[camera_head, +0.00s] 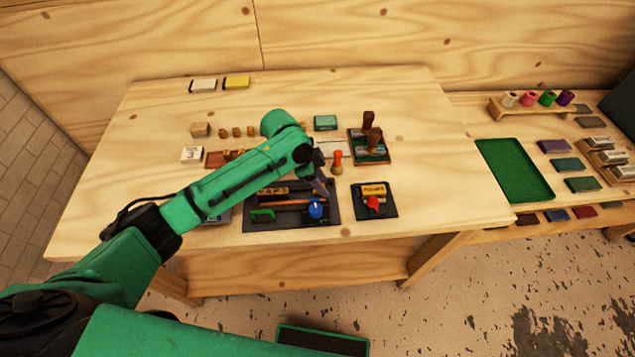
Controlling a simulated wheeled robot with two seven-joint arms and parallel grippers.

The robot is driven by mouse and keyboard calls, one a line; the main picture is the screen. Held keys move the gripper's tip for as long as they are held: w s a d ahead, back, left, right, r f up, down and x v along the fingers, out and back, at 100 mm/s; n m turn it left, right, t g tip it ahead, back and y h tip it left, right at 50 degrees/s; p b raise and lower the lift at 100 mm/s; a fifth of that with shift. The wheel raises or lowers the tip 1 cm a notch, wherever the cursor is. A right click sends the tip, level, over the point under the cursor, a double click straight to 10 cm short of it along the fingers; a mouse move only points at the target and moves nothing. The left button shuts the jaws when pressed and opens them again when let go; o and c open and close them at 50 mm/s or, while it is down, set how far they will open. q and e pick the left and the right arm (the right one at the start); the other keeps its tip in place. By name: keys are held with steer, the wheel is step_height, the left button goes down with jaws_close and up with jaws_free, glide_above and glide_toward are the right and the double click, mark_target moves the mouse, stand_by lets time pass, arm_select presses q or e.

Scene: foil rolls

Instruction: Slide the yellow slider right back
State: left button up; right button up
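My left gripper (322,184) comes in from the left and hangs over the dark mat (247,224) in the middle of the table. It is small and dark here, and I cannot tell whether its fingers are open or hold something. On the mat lie a dark piece with yellow lettering (273,191), a green handle (262,215) and a blue knob (316,209), just below the gripper. A yellow labelled block (374,190) with a red knob (373,203) sits on a smaller dark mat (388,211) to the right. I cannot tell which yellow part is the slider. My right gripper is out of view.
A red-topped stamp (337,160) stands close to the right of my gripper. Behind it is a tray with dark wooden handles (370,135). Small wooden blocks (201,129) lie at the back left. The table's right side is clear. A green tray (515,170) lies on the side table.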

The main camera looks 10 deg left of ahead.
arm_select(q)
steer(key=shift+d+f, duration=0.1)
steer(key=b+v, duration=0.2)
steer(key=v, duration=1.2)
steer(key=shift+r, duration=0.3)
